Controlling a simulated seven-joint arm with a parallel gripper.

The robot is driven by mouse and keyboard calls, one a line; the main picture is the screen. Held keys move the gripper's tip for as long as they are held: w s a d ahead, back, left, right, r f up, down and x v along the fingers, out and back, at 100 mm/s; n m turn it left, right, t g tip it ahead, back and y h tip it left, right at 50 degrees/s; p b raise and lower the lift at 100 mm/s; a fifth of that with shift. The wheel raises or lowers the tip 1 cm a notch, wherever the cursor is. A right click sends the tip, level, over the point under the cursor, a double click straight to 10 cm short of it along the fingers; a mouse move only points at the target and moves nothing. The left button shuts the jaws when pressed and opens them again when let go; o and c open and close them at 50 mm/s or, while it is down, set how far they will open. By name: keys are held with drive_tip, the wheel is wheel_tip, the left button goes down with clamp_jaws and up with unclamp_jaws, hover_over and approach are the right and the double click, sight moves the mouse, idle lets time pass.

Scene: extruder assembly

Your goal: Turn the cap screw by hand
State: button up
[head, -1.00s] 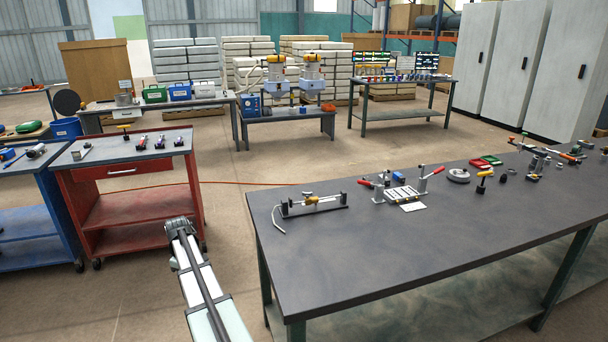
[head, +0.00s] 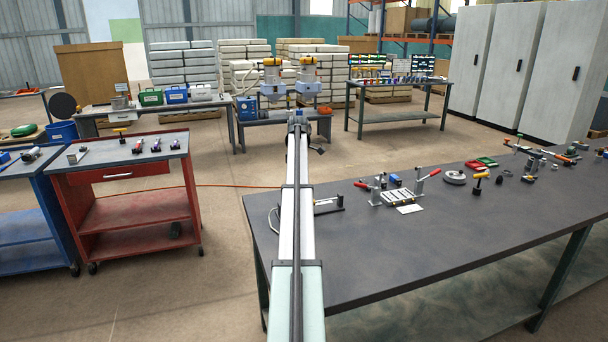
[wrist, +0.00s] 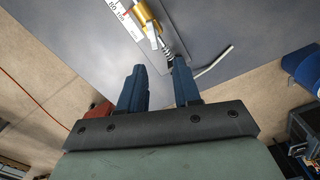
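The extruder fixture (wrist: 123,12) shows at the top of the wrist view, with a printed scale, a brass-yellow block (wrist: 147,18) and a spring on a thin screw (wrist: 167,48). I cannot tell for sure whether this screw is the cap screw. My gripper (wrist: 159,68) has two blue fingers, spread apart with only the table top seen between them. The spring's end appears just beyond the right fingertip; I cannot tell if they touch. In the head view my arm hides most of the fixture; its right end (head: 328,206) shows.
A pale flexible tube (wrist: 214,60) runs off beside the fixture. The dark workbench (head: 400,255) is clear in front. A clamp plate with red-handled levers (head: 400,196) and a grey round part (head: 455,177) stand further right. A red cart (head: 125,175) stands left, across a floor gap.

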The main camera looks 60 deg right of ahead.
drive_tip(key=shift+s+d+r, duration=0.6)
drive_tip(key=shift+s+d, duration=0.15)
drive_tip(key=shift+s, duration=0.05)
drive_tip(key=shift+f, duration=3.95)
drive_tip(key=shift+f, duration=0.1)
drive_tip(key=shift+c, duration=0.4)
clamp_jaws()
